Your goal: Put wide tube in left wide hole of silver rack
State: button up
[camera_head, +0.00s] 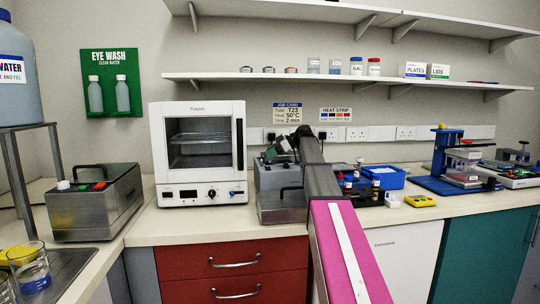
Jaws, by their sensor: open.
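My arm rises from the bottom centre over the bench, and my gripper (279,153) is at its far end, above a silver metal box with a black handle (273,203). The gripper is small and dark here; it is open, and I see nothing held in it. I cannot pick out the wide tube or the silver rack with its holes for sure. Small dark items with coloured parts (366,194) stand just right of my arm, too small to identify. My arm hides part of the bench and the right side of the metal box.
A white oven (198,190) stands left of the metal box. A second metal box (93,212) is further left. A blue tray (387,178), a yellow device (420,201) and a blue stand (441,180) are on the right. Shelves (330,77) hang above the bench.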

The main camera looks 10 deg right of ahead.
jog(key=v, duration=1.1)
jog(key=shift+d, duration=0.25)
jog(key=shift+r, duration=0.15)
